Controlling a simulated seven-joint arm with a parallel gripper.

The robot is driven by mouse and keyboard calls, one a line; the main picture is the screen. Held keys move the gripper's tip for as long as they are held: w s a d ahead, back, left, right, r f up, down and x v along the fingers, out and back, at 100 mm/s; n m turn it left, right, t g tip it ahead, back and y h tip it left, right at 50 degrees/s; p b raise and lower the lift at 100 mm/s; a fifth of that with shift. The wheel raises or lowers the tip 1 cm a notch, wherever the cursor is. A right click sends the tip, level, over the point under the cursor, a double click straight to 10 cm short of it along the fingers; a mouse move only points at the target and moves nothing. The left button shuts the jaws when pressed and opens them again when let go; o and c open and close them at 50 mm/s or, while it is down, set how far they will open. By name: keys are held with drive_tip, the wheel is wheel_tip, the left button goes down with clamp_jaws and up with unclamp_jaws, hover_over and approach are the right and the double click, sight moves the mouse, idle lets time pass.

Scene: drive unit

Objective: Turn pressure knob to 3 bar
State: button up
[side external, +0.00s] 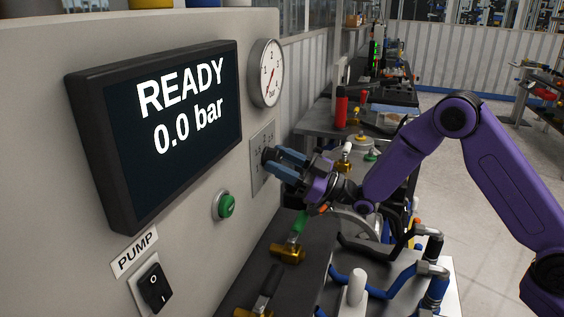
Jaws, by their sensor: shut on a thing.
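My gripper (274,165) reaches in from the right on a purple arm, with its fingertips at the square plate (263,145) on the panel. It is shut on the pressure knob, which is mostly hidden between and behind the fingers. The round dial gauge (266,73), marked in bar, sits on the panel above the plate. Its red needle is visible, but the exact reading is too small to tell. The black display (165,125) on the left reads "READY" and "0.0 bar".
A green button (225,206) sits below the plate. A black rocker switch (154,286) labelled PUMP is at the lower left. Brass valves with green (298,222) and black handles and blue hoses (352,284) stand below my gripper. Open floor lies at the right.

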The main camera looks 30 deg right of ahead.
idle(0.3)
drive_tip(key=o, duration=1.1)
drive_tip(key=shift+c, duration=0.2)
drive_tip(key=v, duration=1.2)
